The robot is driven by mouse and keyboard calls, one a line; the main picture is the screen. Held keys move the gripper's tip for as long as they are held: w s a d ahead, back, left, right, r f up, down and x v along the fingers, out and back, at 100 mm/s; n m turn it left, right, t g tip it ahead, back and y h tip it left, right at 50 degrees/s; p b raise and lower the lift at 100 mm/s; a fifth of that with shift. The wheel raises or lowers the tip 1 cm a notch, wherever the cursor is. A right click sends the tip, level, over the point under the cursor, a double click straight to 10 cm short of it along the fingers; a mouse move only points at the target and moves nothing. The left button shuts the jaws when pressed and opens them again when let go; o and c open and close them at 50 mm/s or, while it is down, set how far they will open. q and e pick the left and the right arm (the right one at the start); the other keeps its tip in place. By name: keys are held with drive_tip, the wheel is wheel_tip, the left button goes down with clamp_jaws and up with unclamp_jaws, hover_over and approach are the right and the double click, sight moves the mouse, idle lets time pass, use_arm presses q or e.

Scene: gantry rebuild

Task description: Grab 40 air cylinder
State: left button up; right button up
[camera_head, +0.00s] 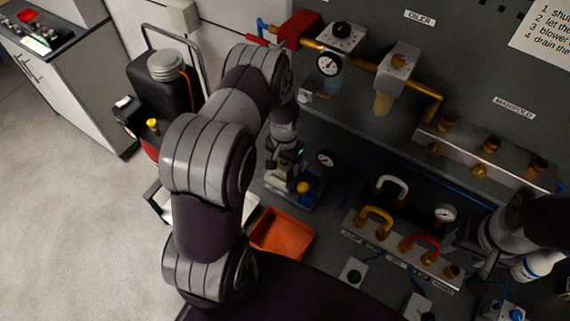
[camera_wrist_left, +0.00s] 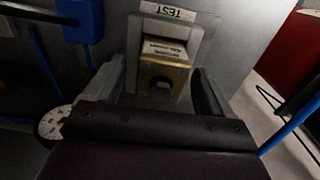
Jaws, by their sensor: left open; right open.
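My left gripper (camera_wrist_left: 157,88) is open, with one finger on each side of the block; contact cannot be told. In the head view my left gripper (camera_head: 283,163) is over the small test station, and it hides the block. My right gripper (camera_head: 482,268) is at the right edge, partly hidden by its arm.
A pressure gauge (camera_head: 325,158) and yellow knob (camera_head: 303,187) are close beside my left gripper. An orange tray (camera_head: 281,234) lies below. A valve manifold with coloured handles (camera_head: 403,247) stands right of it. A black tank unit (camera_head: 160,85) stands left.

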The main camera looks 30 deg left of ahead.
use_arm(q)
drive_tip(key=shift+a+f, duration=0.1)
drive_tip(key=shift+f, duration=0.3)
drive_tip(key=c, duration=1.4)
drive_tip(key=shift+r, duration=0.1)
